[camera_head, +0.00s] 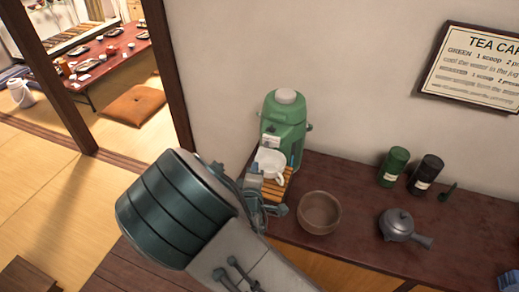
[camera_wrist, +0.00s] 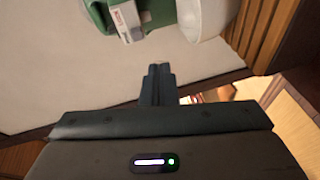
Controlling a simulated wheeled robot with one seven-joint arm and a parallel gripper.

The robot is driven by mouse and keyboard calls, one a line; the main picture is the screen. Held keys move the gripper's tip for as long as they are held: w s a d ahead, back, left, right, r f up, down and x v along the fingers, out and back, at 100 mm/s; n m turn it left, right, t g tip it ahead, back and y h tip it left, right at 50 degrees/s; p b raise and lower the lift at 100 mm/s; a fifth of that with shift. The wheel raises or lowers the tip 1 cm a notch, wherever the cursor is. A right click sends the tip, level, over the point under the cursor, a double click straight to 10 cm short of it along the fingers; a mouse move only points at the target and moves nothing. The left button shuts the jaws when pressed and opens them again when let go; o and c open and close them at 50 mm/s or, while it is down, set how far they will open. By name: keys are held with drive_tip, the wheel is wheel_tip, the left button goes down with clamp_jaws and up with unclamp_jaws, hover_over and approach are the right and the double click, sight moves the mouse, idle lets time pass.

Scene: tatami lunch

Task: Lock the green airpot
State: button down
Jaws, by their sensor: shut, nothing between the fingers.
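The green airpot (camera_head: 287,122) stands upright at the left end of the dark counter in the head view, with a pale round cap on top and a white label on its front. Part of it shows at the top of the wrist view (camera_wrist: 97,14), with the label beside it. My gripper (camera_wrist: 158,70) is shut and empty, its fingertips together just short of the airpot. I cannot make out the lock's state.
A brown bowl (camera_head: 319,212) and a grey teapot (camera_head: 398,225) stand on the counter (camera_head: 352,188) to the right. A green canister (camera_head: 394,166) and a black canister (camera_head: 425,174) stand near the wall. A doorway opens onto tatami at the left.

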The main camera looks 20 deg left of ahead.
sight(266, 145)
drive_tip(key=shift+s+a+r+n+t+y, duration=0.35)
drive_tip(key=shift+s+a+n+y, duration=0.1)
drive_tip(key=shift+a+n, duration=0.15)
drive_tip(key=shift+s+a+r+n+t+y, duration=0.2)
drive_tip(key=shift+s+a+n+t+y, duration=0.2)
drive_tip(key=shift+a+n, duration=0.15)
drive_tip(key=w+p, duration=0.1)
drive_tip(key=w, duration=0.2)
drive_tip(key=w+d+p, duration=0.1)
drive_tip(key=w, duration=0.2)
drive_tip(key=w+p, duration=0.2)
drive_tip(key=w, duration=0.1)
drive_tip(key=shift+w+d, duration=0.15)
drive_tip(key=shift+d, duration=0.1)
